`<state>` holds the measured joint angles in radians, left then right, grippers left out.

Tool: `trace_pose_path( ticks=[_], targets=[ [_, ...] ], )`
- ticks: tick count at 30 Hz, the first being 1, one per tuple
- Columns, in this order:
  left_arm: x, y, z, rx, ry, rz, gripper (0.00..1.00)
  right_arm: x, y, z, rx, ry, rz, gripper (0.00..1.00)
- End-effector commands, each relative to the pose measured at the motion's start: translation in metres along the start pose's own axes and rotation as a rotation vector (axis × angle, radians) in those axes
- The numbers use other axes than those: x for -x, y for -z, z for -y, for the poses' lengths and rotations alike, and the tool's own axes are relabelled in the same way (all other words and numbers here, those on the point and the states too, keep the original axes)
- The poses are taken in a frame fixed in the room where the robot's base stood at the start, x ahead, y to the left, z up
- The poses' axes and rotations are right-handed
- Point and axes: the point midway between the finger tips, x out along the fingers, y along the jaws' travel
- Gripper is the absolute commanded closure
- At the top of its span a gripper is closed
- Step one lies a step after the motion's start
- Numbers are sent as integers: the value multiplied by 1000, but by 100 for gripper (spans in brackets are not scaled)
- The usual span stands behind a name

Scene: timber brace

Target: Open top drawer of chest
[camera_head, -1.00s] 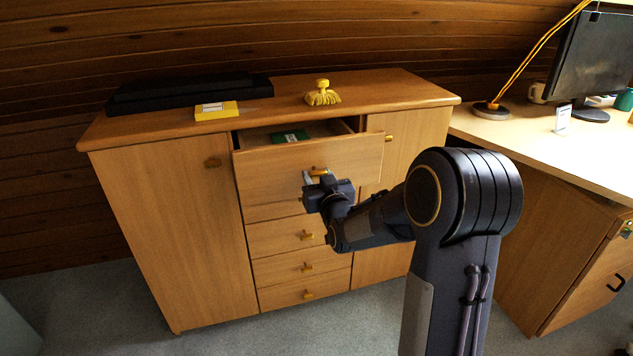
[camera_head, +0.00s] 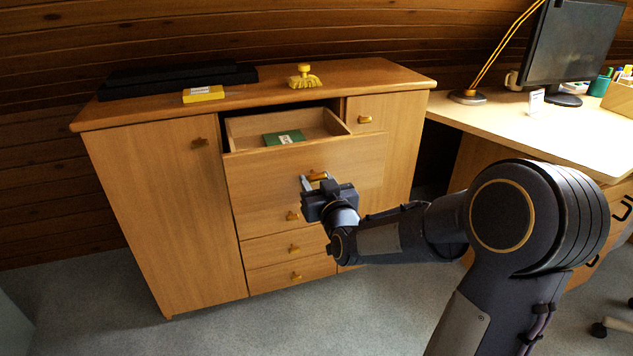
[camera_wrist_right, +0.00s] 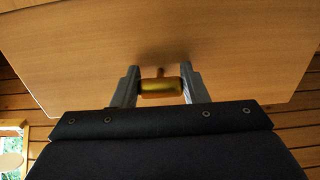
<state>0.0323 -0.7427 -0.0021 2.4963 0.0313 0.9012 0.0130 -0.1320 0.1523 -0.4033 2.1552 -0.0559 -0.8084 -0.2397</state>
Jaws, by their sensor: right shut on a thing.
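The wooden chest (camera_head: 185,215) stands against the timber wall. Its top drawer (camera_head: 262,175) is pulled well out, and its inside shows from above with a green item (camera_head: 284,137) lying in it. My right gripper (camera_head: 315,180) is at the drawer front, shut on the drawer's brass-coloured handle (camera_head: 318,175). In the right wrist view the two fingers stand on either side of the handle (camera_wrist_right: 160,87), close against the drawer front (camera_wrist_right: 160,35). My left gripper is not in view.
On the chest top are a black flat case (camera_head: 180,78), a yellow box (camera_head: 203,94) and a yellow brush (camera_head: 304,77). Lower drawers (camera_head: 290,248) are shut. A desk (camera_head: 540,125) with a monitor (camera_head: 570,45) stands to the right. Grey carpet is clear in front.

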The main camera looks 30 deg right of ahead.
Motion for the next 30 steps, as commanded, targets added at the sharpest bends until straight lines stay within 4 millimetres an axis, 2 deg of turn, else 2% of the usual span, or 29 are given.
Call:
trace_pose_path(
  ticks=[6, 7, 11, 22, 30],
  targets=[
    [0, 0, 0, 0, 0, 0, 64, 0, -1, 0, -1, 0, 3, 100],
    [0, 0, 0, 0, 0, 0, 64, 0, -1, 0, -1, 0, 3, 56],
    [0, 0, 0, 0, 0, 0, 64, 0, -1, 0, -1, 0, 3, 39],
    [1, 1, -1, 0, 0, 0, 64, 6, 1, 0, -2, -1, 0, 38],
    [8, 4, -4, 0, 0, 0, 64, 50, 1, 0, -3, -1, 1, 38]
  ],
)
